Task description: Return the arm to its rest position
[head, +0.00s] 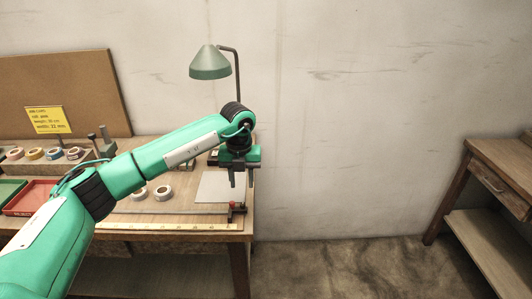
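My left arm (165,155) is green and reaches in from the lower left across the workbench. My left gripper (241,179) hangs at its end, pointing down, above the right end of the bench. Its two dark fingers are apart with nothing seen between them, so it is open and empty. A pale grey plate (212,187) lies on the bench just left of the fingers. My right arm and gripper are not in view.
The workbench (180,207) carries tape rolls (163,193), a red tray (28,198), a ruler strip (165,226) and a small red-and-black tool (236,208). A green lamp (210,64) stands behind. A wooden table (500,160) is at right; the floor between is clear.

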